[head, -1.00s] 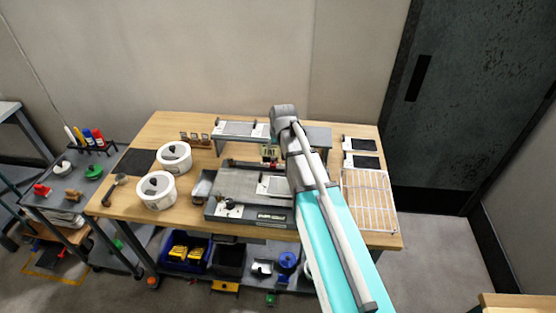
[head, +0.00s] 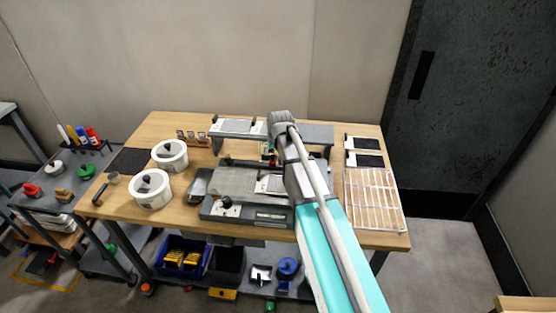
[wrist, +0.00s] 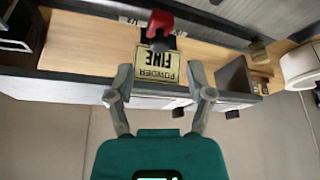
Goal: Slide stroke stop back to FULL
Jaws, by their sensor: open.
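A grey bench machine (head: 232,190) with a flat bed and a black knob at its front left stands mid-table in the head view. In the wrist view a red block with a dark tip (wrist: 160,22) sits at top centre by a grey rail (wrist: 215,20); I cannot tell if it is the stroke stop. In the head view my arm hides the gripper. No FULL mark is legible.
Two white rolls (head: 150,188) stand left of the machine. A raised grey shelf (head: 315,132) is behind it. A white wire rack (head: 374,200) lies at right. Dark pads (head: 366,143) lie behind the rack. A dark mat (head: 130,160) is at far left.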

